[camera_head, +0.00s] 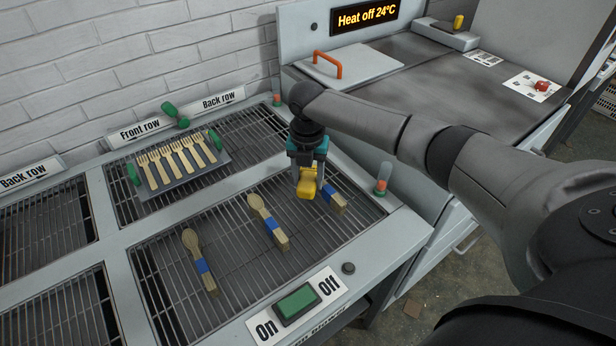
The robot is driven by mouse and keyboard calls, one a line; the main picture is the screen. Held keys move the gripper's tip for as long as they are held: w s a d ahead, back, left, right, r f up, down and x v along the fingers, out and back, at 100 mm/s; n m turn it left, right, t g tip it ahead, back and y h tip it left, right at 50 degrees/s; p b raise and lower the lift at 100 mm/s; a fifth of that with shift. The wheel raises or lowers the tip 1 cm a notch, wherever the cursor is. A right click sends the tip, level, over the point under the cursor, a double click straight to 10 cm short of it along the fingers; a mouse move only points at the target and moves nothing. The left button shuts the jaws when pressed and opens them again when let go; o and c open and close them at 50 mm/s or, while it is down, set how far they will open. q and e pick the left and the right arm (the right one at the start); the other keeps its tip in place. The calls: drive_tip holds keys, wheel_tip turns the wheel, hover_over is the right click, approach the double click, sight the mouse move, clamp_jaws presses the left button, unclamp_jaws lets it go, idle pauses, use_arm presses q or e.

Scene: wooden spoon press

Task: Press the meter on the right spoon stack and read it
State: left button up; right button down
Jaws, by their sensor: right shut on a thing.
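My right gripper (306,158) points down and is shut on a yellow meter (307,186). The meter is at the far end of the right spoon stack (334,200), which is wooden with a blue band. The meter and gripper hide that end, so I cannot tell whether the meter touches the stack. No reading on the meter is visible. The middle spoon stack (267,222) and the left spoon stack (199,261), also with blue bands, lie on the same grate. My left gripper is not in view.
A tray of wooden forks (184,181) with green handles lies on the back grate. A green On/Off switch (297,304) is at the front. A clear tube (383,178) stands right of the grate. A display (365,16) reads "Heat off 24°C".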

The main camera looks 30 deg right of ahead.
drive_tip(key=shift+f, duration=0.3)
idle(0.5)
drive_tip(key=shift+f, duration=0.1)
idle(2.0)
wheel_tip(320, 180, up, 7)
drive_tip(key=p, duration=0.8)
